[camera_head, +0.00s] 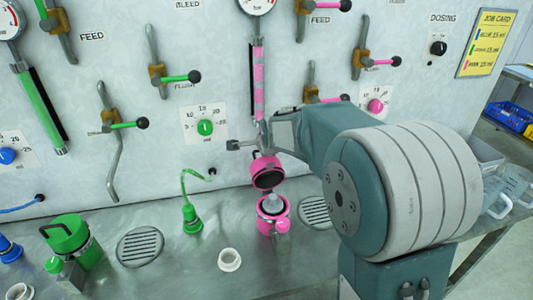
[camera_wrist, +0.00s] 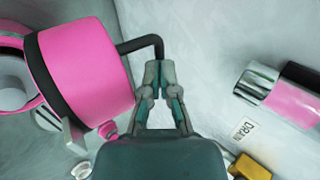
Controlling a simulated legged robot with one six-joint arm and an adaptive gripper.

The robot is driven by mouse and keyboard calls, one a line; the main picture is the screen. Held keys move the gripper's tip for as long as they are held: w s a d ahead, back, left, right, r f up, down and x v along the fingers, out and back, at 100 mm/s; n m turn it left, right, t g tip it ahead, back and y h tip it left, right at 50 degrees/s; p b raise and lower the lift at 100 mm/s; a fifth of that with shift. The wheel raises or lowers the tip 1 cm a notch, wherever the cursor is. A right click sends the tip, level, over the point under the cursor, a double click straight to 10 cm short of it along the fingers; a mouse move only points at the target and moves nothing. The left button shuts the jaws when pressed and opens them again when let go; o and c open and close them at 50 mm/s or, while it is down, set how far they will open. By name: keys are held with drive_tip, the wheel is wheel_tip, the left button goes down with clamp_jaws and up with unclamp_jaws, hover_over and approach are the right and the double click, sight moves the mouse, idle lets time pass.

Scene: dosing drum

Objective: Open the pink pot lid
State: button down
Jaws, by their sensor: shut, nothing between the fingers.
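The pink pot (camera_head: 266,222) stands on the steel bench. Its pink lid (camera_head: 267,174) is swung up at the back of the pot, dark underside facing the head camera. A pale shape shows in the pot's mouth. In the wrist view the lid (camera_wrist: 85,68) fills the upper left, and its bent black handle (camera_wrist: 146,44) reaches to my fingertips. My gripper (camera_wrist: 160,68) is shut and empty beside the handle's end; I cannot tell whether they touch. Part of the pot shows at the wrist view's left edge.
A white ring (camera_head: 229,260) lies on the bench. Valves and a pink tube (camera_head: 258,80) are on the wall behind.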

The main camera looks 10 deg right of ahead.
drive_tip(key=shift+w+f+g, duration=0.4)
drive_tip(key=shift+w+g, duration=0.3)
drive_tip(key=shift+w, duration=0.05)
drive_tip(key=shift+w+f, duration=0.45)
drive_tip(key=shift+w, duration=0.15)
